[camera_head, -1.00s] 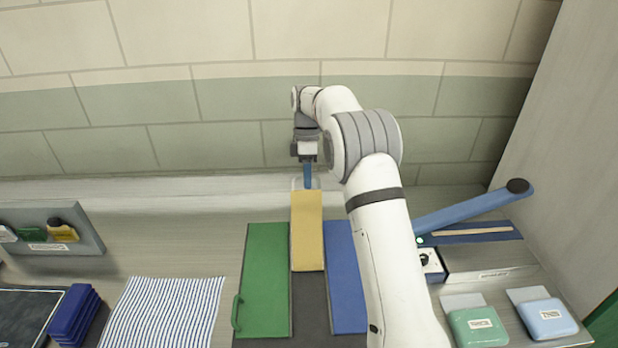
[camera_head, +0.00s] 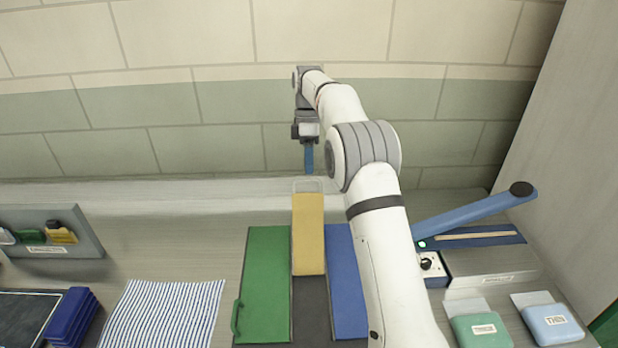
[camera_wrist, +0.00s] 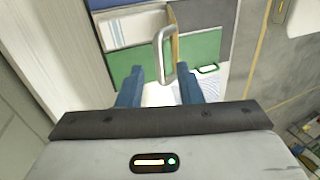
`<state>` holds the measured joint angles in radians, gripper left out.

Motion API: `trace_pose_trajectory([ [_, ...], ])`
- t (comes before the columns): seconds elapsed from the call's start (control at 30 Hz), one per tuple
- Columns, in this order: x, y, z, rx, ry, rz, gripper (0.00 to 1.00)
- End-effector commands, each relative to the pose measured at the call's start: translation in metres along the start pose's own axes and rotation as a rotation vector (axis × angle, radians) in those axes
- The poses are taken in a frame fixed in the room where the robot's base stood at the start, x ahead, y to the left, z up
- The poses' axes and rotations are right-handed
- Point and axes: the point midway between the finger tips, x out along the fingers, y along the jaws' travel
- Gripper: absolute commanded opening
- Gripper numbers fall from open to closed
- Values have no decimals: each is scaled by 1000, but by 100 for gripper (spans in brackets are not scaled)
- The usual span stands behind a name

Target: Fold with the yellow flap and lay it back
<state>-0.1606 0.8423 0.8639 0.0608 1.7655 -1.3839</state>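A small grey loop handle (camera_head: 307,185) is at the flap's far end. My gripper (camera_head: 309,172) points down just above this handle, apart from it in the head view. In the wrist view the blue fingers are spread wide and empty, with the loop handle (camera_wrist: 163,55) ahead of the gap between them. The flap itself is mostly hidden there.
A striped cloth (camera_head: 165,313) lies left of the panels. Blue stacked items (camera_head: 72,315) and a grey rack (camera_head: 80,225) are farther left. A device with a raised blue lever (camera_head: 475,215) and green and light-blue cases stand right. The wall is close behind my gripper.

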Motion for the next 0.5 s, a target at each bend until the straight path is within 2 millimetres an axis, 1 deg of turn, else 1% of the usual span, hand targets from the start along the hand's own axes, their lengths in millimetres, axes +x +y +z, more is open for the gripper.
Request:
trace_pose_trajectory([
  [0.1,-14,0,0,0,0,3,33],
  [0.2,-22,0,1,0,1,4,33],
  [0.3,-25,-1,0,-1,0,6,33],
  [0.5,-26,-2,0,-1,0,5,33],
])
